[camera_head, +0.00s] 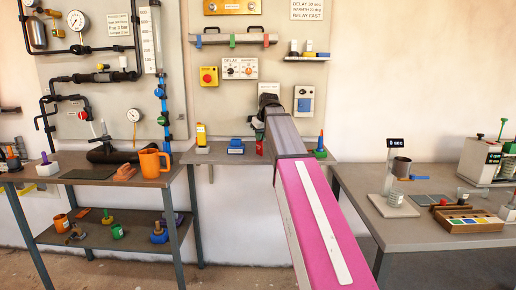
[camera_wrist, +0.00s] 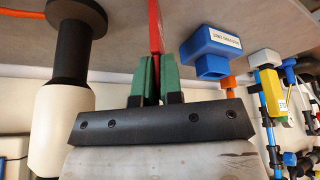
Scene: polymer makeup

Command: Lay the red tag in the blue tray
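My gripper (camera_wrist: 155,72) has green fingers, closed on the flat red tag (camera_wrist: 155,25), which stands up between them and runs past their tips to the picture's top edge. In the head view, my arm hides most of the gripper, and a bit of red tag (camera_head: 259,147) shows at the arm's left by the middle shelf. A blue holder with a white label (camera_wrist: 214,42), which looks like the blue tray, stands close to the right of the fingers. It also shows on the shelf in the head view (camera_head: 236,149); its inside is not visible.
A yellow bottle (camera_head: 200,135) stands left of the blue holder on the shelf (camera_head: 215,159). The left table holds an orange mug (camera_head: 151,163). A dark cylinder with a pale lower part (camera_wrist: 68,85) is left of my gripper.

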